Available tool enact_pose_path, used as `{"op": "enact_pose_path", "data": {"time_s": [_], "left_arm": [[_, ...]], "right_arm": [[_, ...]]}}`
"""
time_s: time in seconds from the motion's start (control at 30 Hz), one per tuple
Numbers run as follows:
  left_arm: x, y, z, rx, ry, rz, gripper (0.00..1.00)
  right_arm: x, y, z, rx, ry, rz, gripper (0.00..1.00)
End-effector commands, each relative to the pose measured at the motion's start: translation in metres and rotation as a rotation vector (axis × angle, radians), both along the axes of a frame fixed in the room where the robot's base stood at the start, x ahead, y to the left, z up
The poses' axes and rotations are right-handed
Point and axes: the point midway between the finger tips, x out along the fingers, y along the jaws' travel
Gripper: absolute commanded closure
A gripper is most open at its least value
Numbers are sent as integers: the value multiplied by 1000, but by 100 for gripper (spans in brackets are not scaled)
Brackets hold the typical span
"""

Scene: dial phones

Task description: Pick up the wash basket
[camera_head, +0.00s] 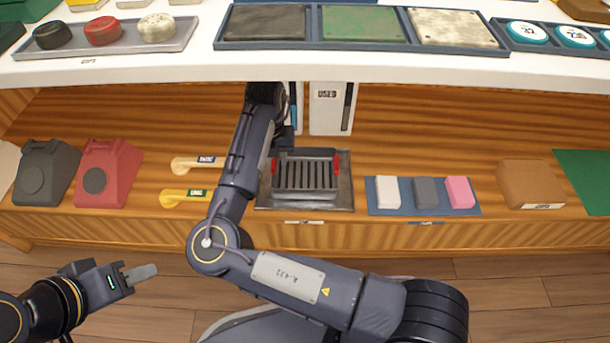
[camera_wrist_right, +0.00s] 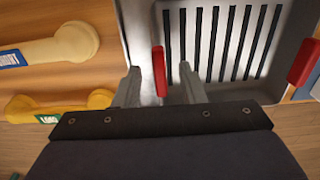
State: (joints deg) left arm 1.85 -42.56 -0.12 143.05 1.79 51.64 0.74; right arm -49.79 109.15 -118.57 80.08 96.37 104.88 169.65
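The wash basket (camera_head: 306,178) is a grey metal basket with a slotted floor and a red handle on each side. It stands in a grey metal tray (camera_head: 333,206) on the wooden shelf. My right gripper (camera_wrist_right: 160,78) is open at the basket's left side. In the right wrist view its fingers stand either side of the left red handle (camera_wrist_right: 158,72), with visible gaps. The slotted basket floor (camera_wrist_right: 222,42) and right red handle (camera_wrist_right: 304,62) also show there. My left gripper (camera_head: 140,273) is empty, away at lower left; its finger gap is not clear.
Cream (camera_head: 192,163) and yellow (camera_head: 183,196) handsets lie left of the tray. Red (camera_head: 110,172) and dark (camera_head: 45,172) phone bodies stand farther left. A blue mat (camera_head: 400,208) with three blocks lies right. The white upper shelf (camera_head: 300,68) overhangs behind.

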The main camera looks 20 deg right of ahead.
Motion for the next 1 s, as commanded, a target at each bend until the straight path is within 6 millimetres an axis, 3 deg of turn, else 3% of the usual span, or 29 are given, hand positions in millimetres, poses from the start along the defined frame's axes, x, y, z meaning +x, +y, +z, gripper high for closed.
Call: {"op": "enact_pose_path", "data": {"time_s": [0.17, 0.43, 1.0], "left_arm": [[0, 0, 1, 0, -1, 0, 64], [0, 0, 1, 0, 0, 0, 64], [0, 0, 2, 0, 0, 0, 64]], "right_arm": [[0, 0, 1, 0, 0, 0, 65], [0, 0, 1, 0, 0, 0, 100], [1, -2, 2, 0, -1, -1, 100]]}}
